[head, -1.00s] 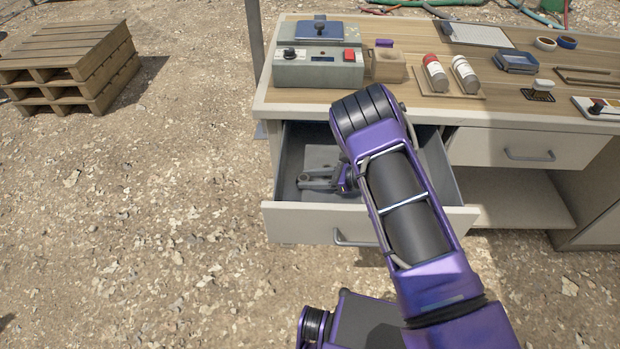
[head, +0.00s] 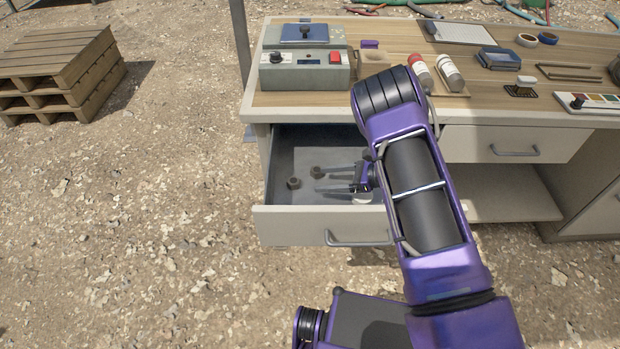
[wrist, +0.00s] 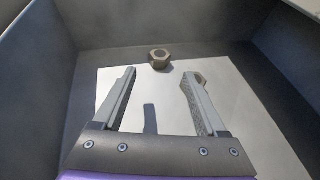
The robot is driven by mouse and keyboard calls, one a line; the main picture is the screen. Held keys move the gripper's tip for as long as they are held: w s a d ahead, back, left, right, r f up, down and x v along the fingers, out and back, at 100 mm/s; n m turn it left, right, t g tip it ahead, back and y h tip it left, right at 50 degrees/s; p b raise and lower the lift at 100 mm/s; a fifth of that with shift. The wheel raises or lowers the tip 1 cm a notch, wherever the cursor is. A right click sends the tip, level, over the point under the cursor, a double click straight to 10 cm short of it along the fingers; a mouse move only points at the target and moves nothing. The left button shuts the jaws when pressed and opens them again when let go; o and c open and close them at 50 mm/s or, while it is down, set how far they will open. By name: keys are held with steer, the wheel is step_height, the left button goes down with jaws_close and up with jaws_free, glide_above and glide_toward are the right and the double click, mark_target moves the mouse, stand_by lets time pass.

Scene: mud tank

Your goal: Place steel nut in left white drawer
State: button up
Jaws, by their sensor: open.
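The white desk's left drawer (head: 290,224) is pulled open, with a pale sheet on its floor. A dark hexagonal steel nut (head: 294,183) lies in the drawer near its left side. It also shows in the wrist view (wrist: 160,59), ahead of the gap between my fingers. A second small nut-like piece (head: 317,171) is by the tip of my far finger; in the wrist view it is partly hidden at the right fingertip. My gripper (head: 320,180) is inside the drawer, fingers open and pointing left, with nothing between them.
The drawer walls (wrist: 45,80) enclose my gripper closely. The desktop (head: 390,103) above holds a grey device (head: 305,72), bottles (head: 451,73) and small tools. A closed drawer (head: 515,146) is at right. Pallets (head: 60,70) stand far left; the ground between is clear.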

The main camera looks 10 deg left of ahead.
steer(key=shift+v, duration=1.75)
